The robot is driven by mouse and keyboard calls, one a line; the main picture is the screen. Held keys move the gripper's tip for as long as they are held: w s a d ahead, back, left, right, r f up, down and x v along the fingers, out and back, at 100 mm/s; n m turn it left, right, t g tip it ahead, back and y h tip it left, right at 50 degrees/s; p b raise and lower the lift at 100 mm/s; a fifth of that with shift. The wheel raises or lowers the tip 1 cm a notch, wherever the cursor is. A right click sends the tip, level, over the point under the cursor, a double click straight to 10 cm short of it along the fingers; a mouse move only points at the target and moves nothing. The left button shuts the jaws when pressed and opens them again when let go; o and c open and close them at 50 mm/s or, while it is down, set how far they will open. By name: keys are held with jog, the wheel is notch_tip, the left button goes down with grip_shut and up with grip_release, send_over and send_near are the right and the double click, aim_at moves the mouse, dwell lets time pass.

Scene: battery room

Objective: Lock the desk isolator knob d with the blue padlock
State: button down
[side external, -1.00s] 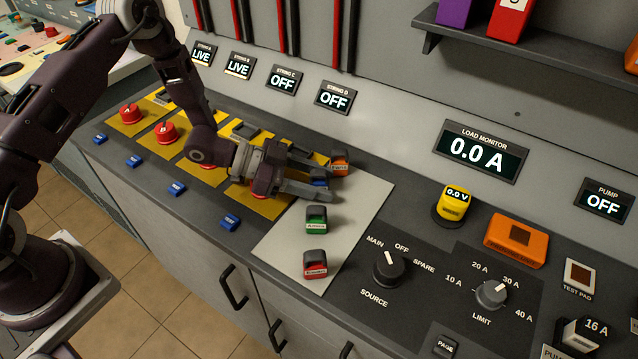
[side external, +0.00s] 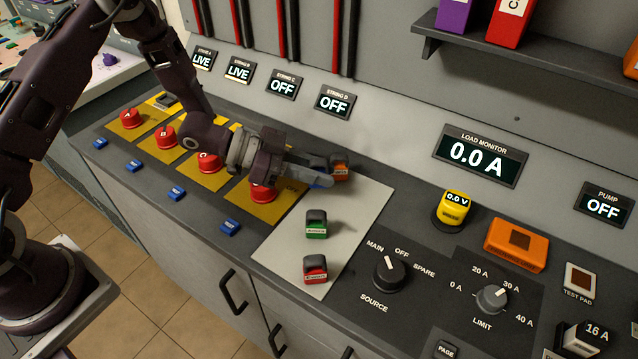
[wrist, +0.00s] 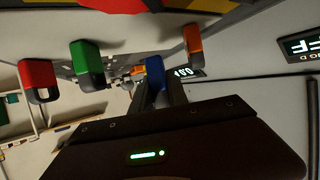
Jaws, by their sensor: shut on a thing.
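My gripper (side external: 318,172) is shut on the blue padlock (side external: 323,181), above the back of the pale pad. The padlock is mostly hidden by the fingers in the side view; its blue body (wrist: 155,72) shows between the fingers in the wrist view. Isolator knob d (side external: 262,193) is the red knob on the rightmost yellow plate, below and left of my gripper. The orange padlock (side external: 340,173) stands just beyond the fingertips; I cannot tell the exact gap.
The green padlock (side external: 316,230) and red padlock (side external: 315,272) stand on the pale pad (side external: 352,215). Other red knobs sit on yellow plates to the left, with blue test buttons in front. The String D display (side external: 335,101) reads OFF. A yellow meter (side external: 454,205) stands to the right.

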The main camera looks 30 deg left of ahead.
aim_at(319, 160)
notch_tip(319, 160, up, 17)
jog(key=w+a+f+n+t+y, duration=0.2)
jog(key=w+a+n+t+y, duration=0.15)
jog(key=w+a, duration=0.65)
jog(key=w+a+f+n, duration=0.1)
jog(key=w+a+f, duration=0.1)
jog(key=a+f, duration=0.8)
jog(key=s+d+r+m+g+h, duration=0.2)
jog(key=d+r+m+g+h, duration=0.1)
jog(key=d+r+m+g, duration=0.25)
jog(key=s+d+r+m+g+h, duration=0.25)
jog(key=d+r+m+g, duration=0.2)
jog(key=r, duration=0.25)
jog(key=shift+m+g, duration=0.25)
jog(key=shift+m, duration=0.1)
jog(key=shift+a+f, duration=0.2)
jog(key=shift+f, duration=4.9)
jog(key=shift+a+f, duration=0.15)
jog(key=shift+f, duration=4.95)
